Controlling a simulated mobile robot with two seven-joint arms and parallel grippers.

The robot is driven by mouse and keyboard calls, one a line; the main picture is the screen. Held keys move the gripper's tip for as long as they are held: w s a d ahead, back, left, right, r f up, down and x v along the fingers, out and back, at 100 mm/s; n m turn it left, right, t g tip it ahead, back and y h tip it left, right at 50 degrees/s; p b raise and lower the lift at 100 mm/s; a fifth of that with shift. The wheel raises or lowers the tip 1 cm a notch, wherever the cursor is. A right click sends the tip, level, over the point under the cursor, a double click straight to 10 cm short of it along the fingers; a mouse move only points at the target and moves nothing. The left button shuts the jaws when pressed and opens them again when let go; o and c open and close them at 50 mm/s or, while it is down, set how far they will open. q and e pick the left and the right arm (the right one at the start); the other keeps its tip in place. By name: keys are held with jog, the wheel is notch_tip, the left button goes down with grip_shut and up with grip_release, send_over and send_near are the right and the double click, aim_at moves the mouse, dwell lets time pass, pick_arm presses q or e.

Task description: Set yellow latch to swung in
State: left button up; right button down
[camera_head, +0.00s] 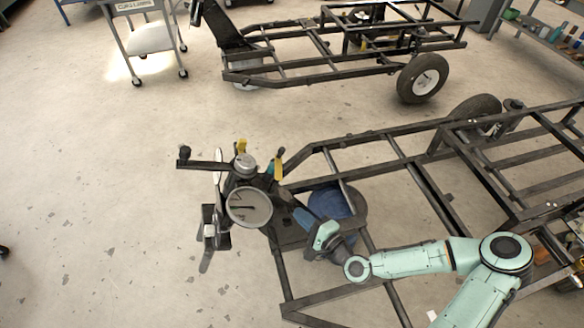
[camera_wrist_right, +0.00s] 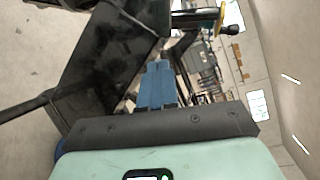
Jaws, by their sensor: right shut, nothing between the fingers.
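Two small yellow parts show on the spring suspension assembly in the head view: one (camera_head: 241,146) stands at the top behind the grey cap, and one (camera_head: 279,168) stands at its right side beside a teal part. I cannot tell which is the latch or how far it is swung. A yellow part (camera_wrist_right: 220,19) also shows at the upper right of the right wrist view, near a black knob. My right gripper (camera_head: 300,217) is shut and empty, just right of and below the round gauge-like disc. Its blue fingers (camera_wrist_right: 157,82) are together. My left gripper is out of view.
The black frame (camera_head: 335,295) surrounds my right arm, with bars on several sides. A round pale disc (camera_head: 249,207) and a black-knobbed bar (camera_head: 200,165) stick out near the gripper. A blue round thing (camera_head: 335,203) lies behind it. Floor at left is clear.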

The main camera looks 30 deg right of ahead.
jog(key=d+r+m+t+h, duration=0.2)
jog(key=d+r+t+h, duration=0.1)
jog(key=d+r, duration=0.35)
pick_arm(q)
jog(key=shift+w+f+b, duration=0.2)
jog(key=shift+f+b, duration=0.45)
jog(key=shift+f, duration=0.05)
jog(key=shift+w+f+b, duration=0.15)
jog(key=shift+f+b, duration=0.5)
pick_arm(e)
jog(key=w+a+r, duration=0.1)
jog(key=w, duration=0.5)
jog(key=w+a+r, duration=0.1)
jog(key=w+a, duration=0.1)
jog(key=w, duration=0.4)
jog(key=shift+r, duration=0.35)
pick_arm(q)
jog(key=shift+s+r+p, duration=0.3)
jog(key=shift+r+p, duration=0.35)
jog(key=shift+p, duration=0.2)
pick_arm(e)
jog(key=shift+w+a+r, duration=0.25)
jog(key=shift+w+a, duration=0.05)
jog(key=shift+w, duration=0.3)
